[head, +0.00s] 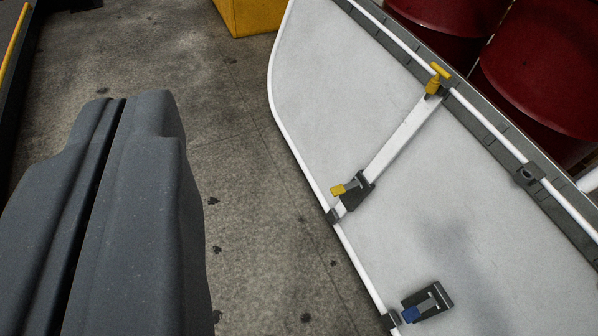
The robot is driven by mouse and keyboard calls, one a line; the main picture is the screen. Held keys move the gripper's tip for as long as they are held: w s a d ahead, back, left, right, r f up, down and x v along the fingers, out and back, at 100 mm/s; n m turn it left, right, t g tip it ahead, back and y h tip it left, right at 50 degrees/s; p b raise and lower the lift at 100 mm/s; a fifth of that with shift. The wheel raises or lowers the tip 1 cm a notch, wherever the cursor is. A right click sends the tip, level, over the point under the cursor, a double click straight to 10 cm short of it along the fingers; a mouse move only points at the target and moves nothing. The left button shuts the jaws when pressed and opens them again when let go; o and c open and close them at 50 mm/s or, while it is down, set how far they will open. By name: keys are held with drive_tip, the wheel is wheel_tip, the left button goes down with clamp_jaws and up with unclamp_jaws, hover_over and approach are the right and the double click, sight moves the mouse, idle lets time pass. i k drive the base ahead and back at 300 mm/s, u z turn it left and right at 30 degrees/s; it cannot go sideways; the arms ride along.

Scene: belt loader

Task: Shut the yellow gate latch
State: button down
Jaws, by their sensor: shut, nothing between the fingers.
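My gripper (116,110) fills the lower left of the head view. Its two dark grey fingers are together with only a thin dark line between them, and they hold nothing. To its right is a white gate panel (320,105) with a grey rail along its upper right edge. A yellow T-shaped handle (436,80) sits by that rail, at the upper end of a white bar (403,136). A smaller yellow tab (345,189) sits in a dark bracket at the bar's lower end. My gripper is well apart from both yellow parts.
A blue tab in a dark bracket (427,303) is lower on the panel. Dark red drums (545,75) stand behind the rail. A yellow block (248,14) is at the top. Bare concrete floor (240,165) lies between my gripper and the panel.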

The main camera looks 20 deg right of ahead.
sight(339, 189)
drive_tip(key=z, duration=0.2)
drive_tip(key=i, duration=0.95)
drive_tip(key=z, duration=0.75)
